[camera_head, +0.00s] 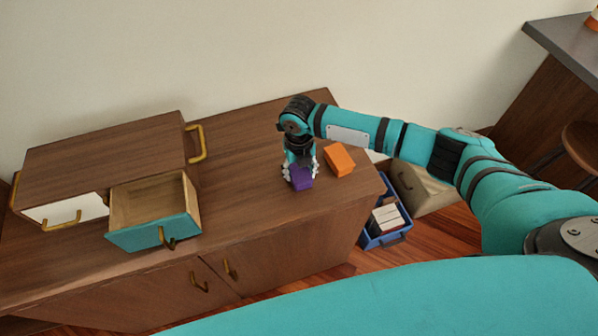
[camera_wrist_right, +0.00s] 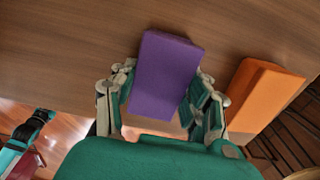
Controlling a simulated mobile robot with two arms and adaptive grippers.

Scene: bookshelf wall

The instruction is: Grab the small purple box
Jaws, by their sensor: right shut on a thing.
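The small purple box (camera_head: 302,177) is on the wooden cabinet top, to the right of the open drawer. My right gripper (camera_head: 300,172) reaches down over it from above, with a finger on each side. In the right wrist view the purple box (camera_wrist_right: 165,75) lies between the two fingers of the right gripper (camera_wrist_right: 168,105), which is shut on it. I cannot tell whether the box is lifted off the wood.
An orange box (camera_head: 339,159) lies just right of the purple one. A small drawer unit (camera_head: 105,150) with an open teal-fronted drawer (camera_head: 155,230) stands at the left. A blue crate (camera_head: 368,241) is on the floor beyond the cabinet's right end. The cabinet top behind the gripper is clear.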

